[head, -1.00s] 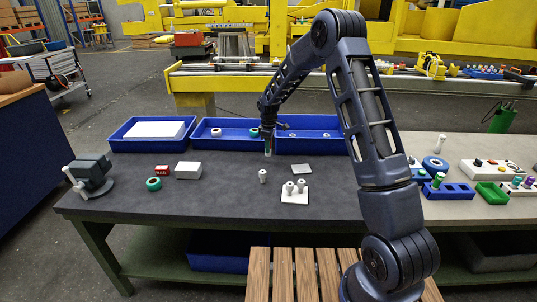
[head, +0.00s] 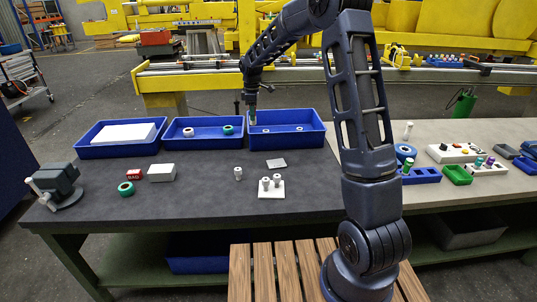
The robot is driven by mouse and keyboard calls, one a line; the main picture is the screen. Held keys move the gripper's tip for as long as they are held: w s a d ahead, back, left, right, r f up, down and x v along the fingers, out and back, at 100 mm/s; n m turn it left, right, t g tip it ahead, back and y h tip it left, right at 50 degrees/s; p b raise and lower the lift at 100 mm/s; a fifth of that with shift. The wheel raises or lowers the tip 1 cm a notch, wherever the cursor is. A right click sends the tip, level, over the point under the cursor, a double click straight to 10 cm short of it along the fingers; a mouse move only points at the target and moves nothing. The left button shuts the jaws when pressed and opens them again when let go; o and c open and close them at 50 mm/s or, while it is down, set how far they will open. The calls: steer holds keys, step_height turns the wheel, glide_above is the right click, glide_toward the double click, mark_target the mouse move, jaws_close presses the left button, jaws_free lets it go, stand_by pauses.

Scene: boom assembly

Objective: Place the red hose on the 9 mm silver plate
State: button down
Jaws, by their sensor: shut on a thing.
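A small silver-grey square plate (head: 276,162) lies flat on the dark tabletop, in front of the right blue bin. My gripper (head: 252,117) is at the left end of that bin, behind and to the left of the plate. It is shut on a small narrow thing that hangs downward. The thing is too small to make out its colour or kind for certain. I cannot tell its exact height over the bin. No other red hose is clear to me.
The right blue bin (head: 312,143) holds small pale rings; the middle bin (head: 205,145) holds a white and a green ring. A white block (head: 271,194) with pale cylinders and a lone cylinder (head: 238,173) stand near the plate.

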steer(key=s+d+n, duration=0.1)
steer(key=s+d, duration=0.2)
steer(key=d, duration=0.7)
glide_above(277, 163)
step_height(277, 163, down, 19)
steer(key=shift+a+f, duration=0.1)
steer(key=shift+f, duration=0.1)
steer(key=c, duration=1.1)
jaws_free()
steer(key=shift+f, duration=0.15)
steer(key=shift+o, duration=0.2)
